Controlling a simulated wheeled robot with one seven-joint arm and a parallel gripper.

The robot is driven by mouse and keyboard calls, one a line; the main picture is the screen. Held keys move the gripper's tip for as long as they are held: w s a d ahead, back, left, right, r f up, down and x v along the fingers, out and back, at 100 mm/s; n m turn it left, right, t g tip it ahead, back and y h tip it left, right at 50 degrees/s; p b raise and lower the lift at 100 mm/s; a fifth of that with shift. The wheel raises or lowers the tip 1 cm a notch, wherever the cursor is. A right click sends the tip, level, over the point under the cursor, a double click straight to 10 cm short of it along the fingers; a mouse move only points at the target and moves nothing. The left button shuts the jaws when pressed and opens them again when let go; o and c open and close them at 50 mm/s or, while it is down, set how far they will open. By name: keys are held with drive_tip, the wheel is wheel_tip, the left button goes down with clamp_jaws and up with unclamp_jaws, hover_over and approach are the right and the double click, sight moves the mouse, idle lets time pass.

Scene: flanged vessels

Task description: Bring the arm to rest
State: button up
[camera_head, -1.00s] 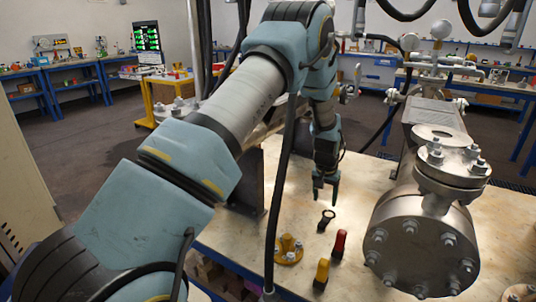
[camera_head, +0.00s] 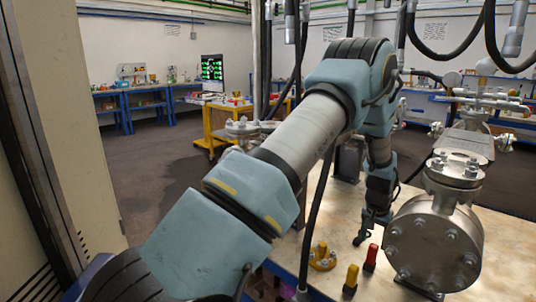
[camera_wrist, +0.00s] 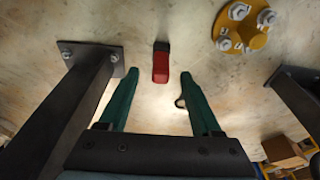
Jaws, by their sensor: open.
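My gripper (camera_head: 375,222) hangs fingers-down over the pale worktop (camera_head: 325,232) in the head view. In the wrist view its two teal fingers (camera_wrist: 160,74) are apart, with nothing held between them. A red upright piece (camera_wrist: 160,66) shows beyond and between the fingertips, on the worktop. It also stands near the front edge in the head view (camera_head: 371,257). A small dark ring-ended piece (camera_head: 360,239) is close to the gripper; a dark curved edge beside the right finger in the wrist view may be part of it.
A flanged metal vessel (camera_head: 434,245) stands right of the gripper. A yellow piece (camera_head: 351,279) and a yellow bolted flange (camera_head: 322,258) are near the front edge. Dark posts (camera_wrist: 62,110) flank the fingers in the wrist view. A yellow cart (camera_head: 222,122) stands behind.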

drive_tip(key=a+r+n, duration=0.2)
drive_tip(key=a+r, duration=0.4)
drive_tip(key=a, duration=0.5)
drive_tip(key=a+r+n, duration=0.2)
drive_tip(key=a+r, duration=0.5)
drive_tip(key=a, duration=0.4)
drive_tip(key=s+a+r+n+y, duration=0.1)
drive_tip(key=s+a+r+n, duration=0.2)
drive_tip(key=s+a, duration=1.2)
wheel_tip(320, 180, up, 2)
drive_tip(key=a, duration=0.2)
drive_tip(key=shift+s+a, duration=0.15)
drive_tip(key=shift+a, duration=0.15)
